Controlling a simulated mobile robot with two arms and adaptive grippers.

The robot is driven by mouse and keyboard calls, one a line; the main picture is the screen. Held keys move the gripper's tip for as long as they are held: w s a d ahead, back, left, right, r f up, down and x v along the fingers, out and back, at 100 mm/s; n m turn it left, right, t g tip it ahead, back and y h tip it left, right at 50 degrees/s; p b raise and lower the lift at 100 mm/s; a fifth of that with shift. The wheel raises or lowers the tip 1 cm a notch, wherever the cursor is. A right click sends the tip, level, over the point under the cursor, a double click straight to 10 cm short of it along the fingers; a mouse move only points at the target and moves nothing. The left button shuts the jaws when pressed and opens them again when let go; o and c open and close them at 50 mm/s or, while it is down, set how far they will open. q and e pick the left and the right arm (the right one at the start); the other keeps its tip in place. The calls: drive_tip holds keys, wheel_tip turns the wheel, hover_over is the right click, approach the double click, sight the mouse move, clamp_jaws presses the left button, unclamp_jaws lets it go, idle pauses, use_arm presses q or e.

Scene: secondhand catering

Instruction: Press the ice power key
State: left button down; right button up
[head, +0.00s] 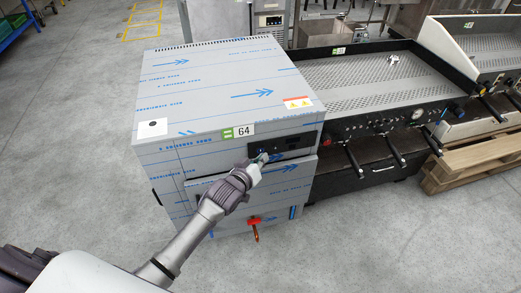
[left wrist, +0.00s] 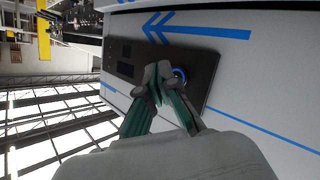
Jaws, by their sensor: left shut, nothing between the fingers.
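The ice machine (head: 215,85) is a steel box in film with blue arrows and a green "64" label on its top front edge. Its dark control panel (head: 288,145) is on the upper front face and also shows in the left wrist view (left wrist: 207,68). A round key with a lit blue ring (left wrist: 181,74), seemingly the power key, is on that panel, partly hidden by a finger. My left gripper (head: 262,158) is shut and empty, its tips (left wrist: 158,72) at the panel beside the blue ring. I cannot tell whether they touch it. My right gripper is not in view.
A red-handled tap (head: 255,221) sticks out low on the machine's front. Wooden pallets (head: 465,165) lie at the right. The grey floor at the left and front is clear.

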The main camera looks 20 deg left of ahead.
use_arm(q)
drive_tip(key=s+d+p, duration=0.3)
drive_tip(key=s, duration=0.2)
drive_tip(key=shift+d, duration=0.2)
idle(0.6)
